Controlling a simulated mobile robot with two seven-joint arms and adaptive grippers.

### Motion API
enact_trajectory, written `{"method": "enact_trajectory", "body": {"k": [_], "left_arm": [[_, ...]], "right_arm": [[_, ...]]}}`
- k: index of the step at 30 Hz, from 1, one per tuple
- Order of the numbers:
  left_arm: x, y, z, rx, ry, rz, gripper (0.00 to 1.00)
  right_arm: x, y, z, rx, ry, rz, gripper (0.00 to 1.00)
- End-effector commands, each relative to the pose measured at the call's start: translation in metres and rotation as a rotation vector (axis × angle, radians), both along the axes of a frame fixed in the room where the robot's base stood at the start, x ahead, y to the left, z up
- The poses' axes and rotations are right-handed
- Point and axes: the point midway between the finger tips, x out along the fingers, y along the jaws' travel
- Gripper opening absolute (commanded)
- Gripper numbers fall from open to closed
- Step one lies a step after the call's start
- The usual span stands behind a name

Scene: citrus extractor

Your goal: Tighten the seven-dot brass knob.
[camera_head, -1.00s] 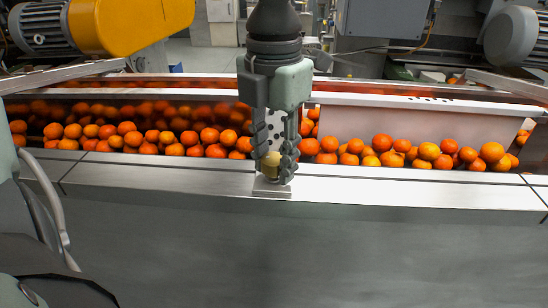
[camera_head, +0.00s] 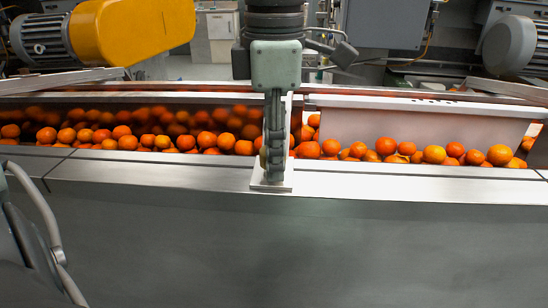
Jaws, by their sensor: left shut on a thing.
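My left gripper (camera_head: 273,172) hangs straight down at the middle of the steel ledge, with its fingers seen edge-on. It is shut on the brass knob, which its fingers hide almost fully from this angle. The fingertips are low, just over a small metal base plate (camera_head: 271,187) on the ledge. A pale upright plate (camera_head: 288,104) stands behind the fingers, mostly covered by them. No dots can be read on it now.
A trough of oranges (camera_head: 205,139) runs behind the steel ledge (camera_head: 400,180), with a white panel (camera_head: 410,125) at right. A yellow motor housing (camera_head: 133,30) stands at back left.

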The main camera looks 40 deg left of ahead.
Motion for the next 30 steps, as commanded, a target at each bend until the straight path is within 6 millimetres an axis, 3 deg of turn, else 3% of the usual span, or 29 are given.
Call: {"method": "enact_trajectory", "body": {"k": [18, 30], "left_arm": [[0.000, 0.000, 0.002, 0.002, -0.003, -0.565, 0.02], [0.000, 0.000, 0.002, 0.002, -0.005, -0.783, 0.02]], "right_arm": [[-0.008, -0.001, 0.023, -0.011, -0.013, -0.005, 0.40], [-0.009, -0.001, 0.024, -0.012, -0.012, -0.005, 0.40]]}}
